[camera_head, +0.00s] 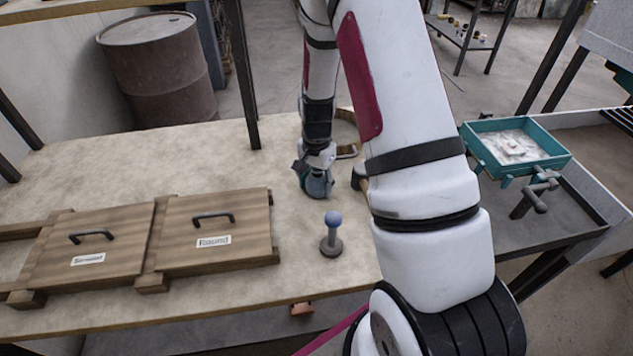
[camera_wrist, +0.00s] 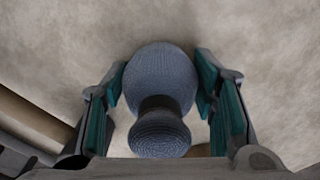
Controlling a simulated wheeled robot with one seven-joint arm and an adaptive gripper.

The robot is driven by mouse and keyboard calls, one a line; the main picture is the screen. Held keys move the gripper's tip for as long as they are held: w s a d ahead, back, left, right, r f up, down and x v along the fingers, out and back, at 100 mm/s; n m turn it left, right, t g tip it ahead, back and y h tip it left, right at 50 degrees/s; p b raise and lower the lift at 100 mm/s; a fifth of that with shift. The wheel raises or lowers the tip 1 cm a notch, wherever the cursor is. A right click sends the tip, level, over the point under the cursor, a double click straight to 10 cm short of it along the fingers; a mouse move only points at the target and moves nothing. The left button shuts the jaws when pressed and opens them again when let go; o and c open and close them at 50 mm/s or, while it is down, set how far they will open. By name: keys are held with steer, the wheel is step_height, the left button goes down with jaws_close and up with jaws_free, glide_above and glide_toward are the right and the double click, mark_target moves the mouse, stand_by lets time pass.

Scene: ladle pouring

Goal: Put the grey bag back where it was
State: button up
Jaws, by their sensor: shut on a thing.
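The grey bag (camera_wrist: 161,78) fills the middle of the wrist view. It is rounded, with a narrow neck and a knob-like top facing the camera. My gripper (camera_wrist: 162,95) is shut on it, with a teal-padded finger on each side. In the head view the bag (camera_head: 318,186) is small and partly covered by my gripper (camera_head: 316,172), low over the table or on it. I cannot tell whether the bag touches the table.
Two wooden boxes with handled lids (camera_head: 215,230) (camera_head: 92,248) stand at the left. A blue-knobbed stand (camera_head: 332,232) is just in front of the bag. A teal tray (camera_head: 515,148) is at the right. My arm hides part of the table (camera_head: 190,165); its back left is clear.

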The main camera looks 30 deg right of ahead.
steer(key=o, duration=1.2)
step_height(320, 180, up, 12)
steer(key=s+a+r+n+t, duration=0.1)
steer(key=s+a+r+n, duration=0.2)
steer(key=s+a+r, duration=0.35)
steer(key=s+a+r+n+t, duration=0.1)
steer(key=s+a+r+n, duration=0.25)
steer(key=r, duration=0.65)
steer(key=s+a+r+n+t, duration=0.1)
steer(key=s+a+r+n, duration=0.1)
steer(key=s, duration=0.4)
steer(key=s+a+r+n+t, duration=0.1)
steer(key=s+a+r+n, duration=0.1)
steer(key=s+n, duration=0.3)
steer(key=shift+s, duration=1.25)
